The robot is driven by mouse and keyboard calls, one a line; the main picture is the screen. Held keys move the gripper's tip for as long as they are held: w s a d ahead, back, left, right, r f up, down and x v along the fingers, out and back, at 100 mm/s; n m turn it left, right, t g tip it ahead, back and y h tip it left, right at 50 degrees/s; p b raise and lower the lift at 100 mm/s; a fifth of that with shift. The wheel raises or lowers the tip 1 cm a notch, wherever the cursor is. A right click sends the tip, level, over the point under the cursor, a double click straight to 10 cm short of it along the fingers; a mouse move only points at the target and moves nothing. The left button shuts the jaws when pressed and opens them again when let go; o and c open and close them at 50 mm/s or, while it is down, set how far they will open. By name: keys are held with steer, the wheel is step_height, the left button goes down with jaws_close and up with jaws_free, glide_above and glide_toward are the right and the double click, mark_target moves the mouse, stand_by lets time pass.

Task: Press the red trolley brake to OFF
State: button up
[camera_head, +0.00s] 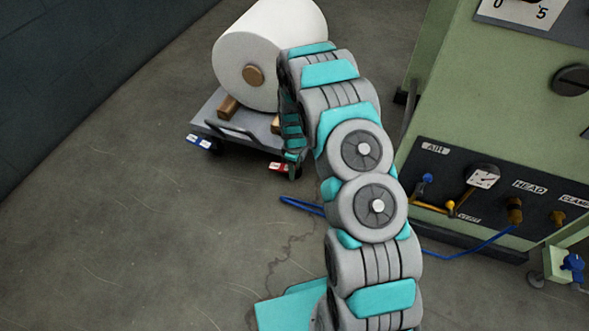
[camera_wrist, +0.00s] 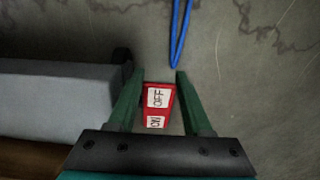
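The red trolley brake (camera_wrist: 158,105) is a small red pedal with white OFF and ON labels. In the wrist view it lies between the two green fingers of my gripper (camera_wrist: 158,75), with OFF nearer the fingertips and ON nearer the palm. The fingers are apart; I cannot tell whether they touch the pedal. In the head view the red pedal (camera_head: 279,167) is at the trolley's near right corner. The grey trolley (camera_head: 222,127) carries a big white roll. In the head view my arm hides most of my gripper and the trolley's right side.
A blue pedal (camera_head: 199,142) is at the trolley's near left corner. A green machine (camera_head: 480,110) with gauges and valves stands to the right. A blue hose (camera_head: 455,254) lies on the floor and also shows in the wrist view (camera_wrist: 179,35). The floor at left is clear.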

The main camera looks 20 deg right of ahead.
jaws_close()
steer(key=shift+f+y+b, duration=0.2)
steer(key=shift+y+b, duration=0.1)
steer(key=shift+b, duration=0.05)
steer(key=f+t+y+b, duration=0.1)
steer(key=b, duration=0.4)
steer(key=f+t+y+b, duration=0.1)
steer(key=t+y+b, duration=0.1)
steer(key=b, duration=0.3)
steer(key=shift+s+d+f+y+b, duration=0.15)
steer(key=shift+s+d+y+b, duration=0.05)
steer(key=shift+y+b, duration=0.1)
steer(key=shift+b, duration=0.65)
